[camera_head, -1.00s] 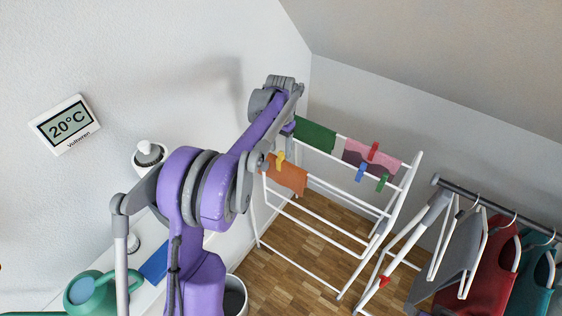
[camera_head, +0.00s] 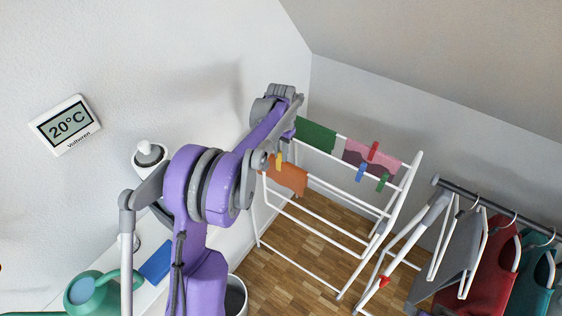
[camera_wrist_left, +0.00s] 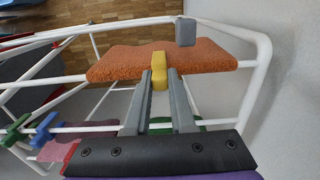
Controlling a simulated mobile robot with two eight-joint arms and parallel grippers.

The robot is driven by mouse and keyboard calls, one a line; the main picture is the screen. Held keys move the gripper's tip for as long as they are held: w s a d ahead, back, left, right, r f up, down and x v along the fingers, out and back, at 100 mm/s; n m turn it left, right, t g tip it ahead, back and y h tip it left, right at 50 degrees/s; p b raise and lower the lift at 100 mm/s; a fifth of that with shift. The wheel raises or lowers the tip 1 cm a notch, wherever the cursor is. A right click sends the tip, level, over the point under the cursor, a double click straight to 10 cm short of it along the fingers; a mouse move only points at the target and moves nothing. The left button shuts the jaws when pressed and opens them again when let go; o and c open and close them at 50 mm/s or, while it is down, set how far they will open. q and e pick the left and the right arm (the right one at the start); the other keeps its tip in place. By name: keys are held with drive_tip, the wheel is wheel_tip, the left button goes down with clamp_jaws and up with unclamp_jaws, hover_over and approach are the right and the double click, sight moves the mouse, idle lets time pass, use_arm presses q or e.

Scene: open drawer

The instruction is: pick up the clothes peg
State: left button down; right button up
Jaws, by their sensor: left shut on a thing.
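The yellow clothes peg (camera_wrist_left: 158,72) sits on the edge of an orange cloth (camera_wrist_left: 110,66) on the drying rack. It lies between the two fingers of my left gripper (camera_wrist_left: 160,90), which is shut on it. In the head view the yellow peg (camera_head: 279,161) shows small beside my left arm, at the top of the orange cloth (camera_head: 290,180). The arm hides my left fingertips there. The peg still touches the cloth. My right gripper is not in view.
The white drying rack (camera_head: 322,229) also bears a green cloth (camera_head: 316,136), a pink cloth, and red (camera_head: 373,151), blue (camera_head: 361,172) and green (camera_head: 382,182) pegs. A grey block (camera_wrist_left: 185,31) is close past my fingers. A clothes rail stands at right.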

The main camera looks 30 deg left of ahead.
use_arm(q)
wheel_tip(320, 180, up, 10)
drive_tip(key=shift+r, duration=0.1)
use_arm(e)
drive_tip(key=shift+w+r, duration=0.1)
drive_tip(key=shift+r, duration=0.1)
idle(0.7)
